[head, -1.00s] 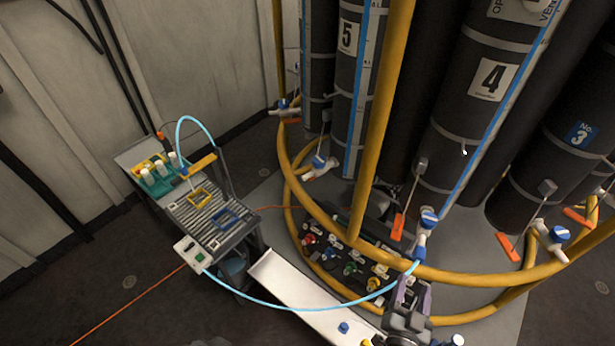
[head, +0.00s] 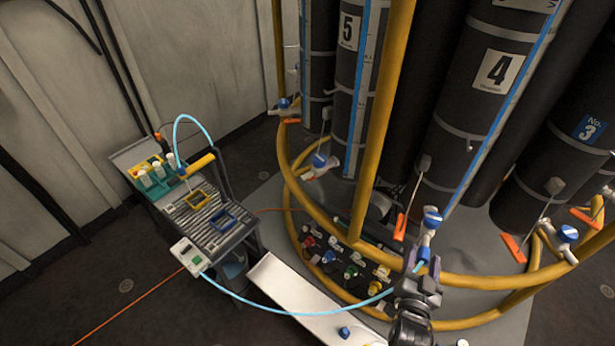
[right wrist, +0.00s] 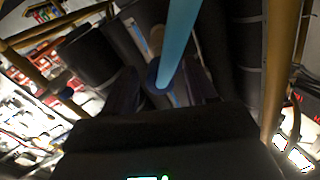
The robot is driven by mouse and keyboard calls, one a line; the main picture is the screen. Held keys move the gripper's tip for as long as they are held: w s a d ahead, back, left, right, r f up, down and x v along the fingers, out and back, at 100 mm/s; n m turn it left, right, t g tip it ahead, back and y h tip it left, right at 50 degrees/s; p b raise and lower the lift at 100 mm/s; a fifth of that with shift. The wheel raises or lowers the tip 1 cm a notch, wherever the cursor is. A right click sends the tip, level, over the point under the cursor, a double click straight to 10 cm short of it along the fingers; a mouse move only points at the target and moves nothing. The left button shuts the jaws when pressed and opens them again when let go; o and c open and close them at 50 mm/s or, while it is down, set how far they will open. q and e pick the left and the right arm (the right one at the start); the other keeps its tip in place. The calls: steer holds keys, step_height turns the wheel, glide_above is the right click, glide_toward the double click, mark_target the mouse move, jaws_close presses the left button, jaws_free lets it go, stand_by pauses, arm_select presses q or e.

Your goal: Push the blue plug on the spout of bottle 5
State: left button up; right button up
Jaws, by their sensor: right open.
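Bottle 5 (head: 345,90) is a tall black cylinder left of the yellow post in the head view. Its low white spout (head: 322,170) has a blue valve knob (head: 319,160); I see no separate plug on its tip. A small blue plug (head: 344,332) lies on the white ramp at the bottom. My right gripper (head: 418,268) is open, just below bottle 4's spout (head: 426,238), away from bottle 5. In the right wrist view the light-blue hose (right wrist: 182,35) and its dark blue end ring (right wrist: 158,82) lie between the parted fingers. My left gripper is out of view.
Yellow ring rails (head: 470,281) surround the bottles. The hose (head: 300,311) loops from the cart (head: 205,220) to bottle 4's spout. Coloured valves (head: 330,257) sit inside the ring. Bottle 4 (head: 480,120) stands behind my right gripper.

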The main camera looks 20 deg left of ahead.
stand_by(0.5)
stand_by(0.3)
stand_by(0.4)
steer(key=shift+p, duration=0.5)
jaws_close()
stand_by(0.5)
steer(key=shift+s+r, duration=0.1)
